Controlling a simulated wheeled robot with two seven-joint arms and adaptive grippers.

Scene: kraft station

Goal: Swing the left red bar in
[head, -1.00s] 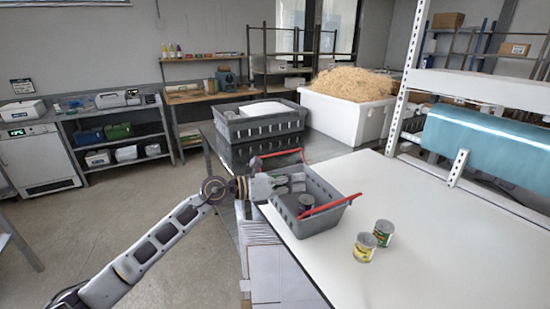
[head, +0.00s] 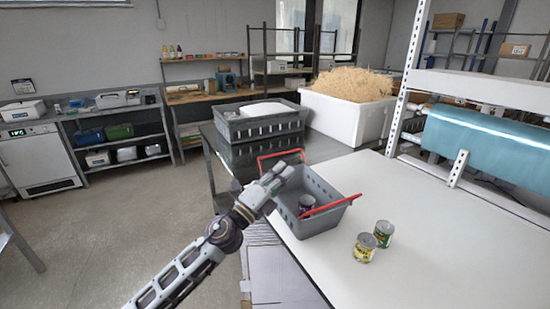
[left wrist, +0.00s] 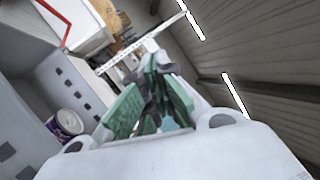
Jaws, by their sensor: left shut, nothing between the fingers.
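A grey basket (head: 325,222) stands on the left edge of the white table. Its left red bar (head: 279,154) stands up above the far left end of the basket. Its right red bar (head: 330,207) lies out along the near right rim. My left gripper (head: 284,170) is shut and empty, over the basket's left side, in front of the left bar; whether it touches the bar cannot be told. In the left wrist view the shut fingers (left wrist: 155,95) show, with a red bar (left wrist: 66,32) at top left. My right gripper is out of view.
One can (head: 306,203) stands inside the basket. Two cans, a yellow-labelled one (head: 365,248) and a green-labelled one (head: 383,233), stand on the table to its right. A grey crate (head: 262,125) and a white bin of shavings (head: 345,115) stand behind. The table's right side is clear.

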